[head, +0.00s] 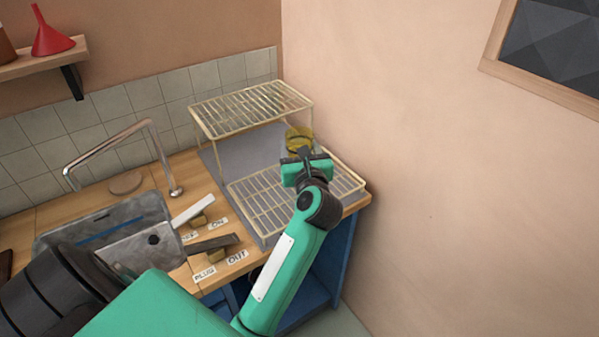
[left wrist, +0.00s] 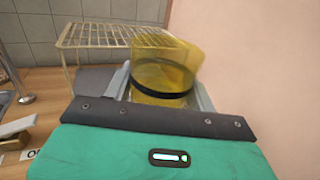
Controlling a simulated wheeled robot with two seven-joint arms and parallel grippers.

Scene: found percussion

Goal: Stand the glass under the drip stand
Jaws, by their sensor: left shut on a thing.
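A yellow see-through glass (head: 299,137) with a dark band is between the fingers of my left gripper (head: 302,152), which is shut on it. The glass (left wrist: 165,68) also shows in the left wrist view, roughly upright, between the fingers (left wrist: 160,90). A raised wire rack on legs, which looks like the drip stand (head: 250,107), stands at the back of the counter. In the head view the glass is at its right front corner. I cannot tell whether the glass touches anything below. The stand (left wrist: 95,36) is behind and left of the glass in the left wrist view.
A low wire rack (head: 263,205) lies in front of the stand on a grey mat (head: 215,160). The wall (head: 400,150) is close on the right. A sink (head: 105,222), a bent tap (head: 150,125) and labelled levers (head: 210,244) are on the left.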

